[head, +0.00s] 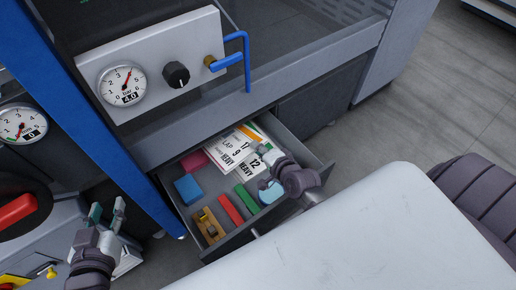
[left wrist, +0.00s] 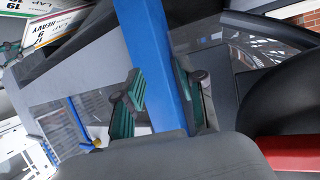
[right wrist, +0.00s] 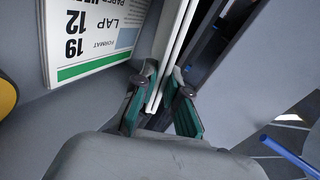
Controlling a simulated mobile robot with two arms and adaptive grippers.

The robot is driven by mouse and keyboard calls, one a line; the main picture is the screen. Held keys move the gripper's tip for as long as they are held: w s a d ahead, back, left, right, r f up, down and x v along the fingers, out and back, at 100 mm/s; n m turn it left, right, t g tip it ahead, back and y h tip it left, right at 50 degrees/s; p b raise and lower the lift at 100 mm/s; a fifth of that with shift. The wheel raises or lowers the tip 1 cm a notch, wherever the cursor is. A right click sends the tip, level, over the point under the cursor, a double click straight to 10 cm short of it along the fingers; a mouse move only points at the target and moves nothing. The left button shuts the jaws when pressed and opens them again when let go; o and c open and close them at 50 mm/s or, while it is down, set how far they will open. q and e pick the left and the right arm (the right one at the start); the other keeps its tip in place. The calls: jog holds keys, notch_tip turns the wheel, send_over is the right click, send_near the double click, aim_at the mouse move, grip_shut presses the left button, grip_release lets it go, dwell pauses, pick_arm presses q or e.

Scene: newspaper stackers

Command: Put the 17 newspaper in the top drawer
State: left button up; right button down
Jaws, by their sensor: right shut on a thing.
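The open drawer (head: 325,172) below the machine holds several white numbered cards or papers. A card (head: 222,150) reads LAP, 9 and HEAVY; beside it I can read 17 and 12, but which sheet bears the 17 is unclear. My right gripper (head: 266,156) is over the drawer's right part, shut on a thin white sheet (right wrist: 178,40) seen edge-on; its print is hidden. A flat card (right wrist: 92,40) reading 19, 12 and LAP FORMAT lies left of the fingers in the right wrist view. My left gripper (head: 107,211) is open and empty, left of the drawer.
A blue post (head: 100,130) stands between my left gripper and the drawer. A pale surface (head: 380,235) fills the near right.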

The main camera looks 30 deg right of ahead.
jog(key=shift+f, duration=0.1)
jog(key=shift+f, duration=0.45)
jog(key=c, duration=1.2)
grip_release()
pick_arm(q)
jog(key=shift+w+d+r+t, duration=0.1)
jog(key=shift+w+r+t, duration=0.15)
jog(key=shift+r, duration=0.15)
jog(key=shift+w+d+r+t, duration=0.15)
jog(key=shift+r+t, duration=0.1)
jog(key=shift+r, duration=0.15)
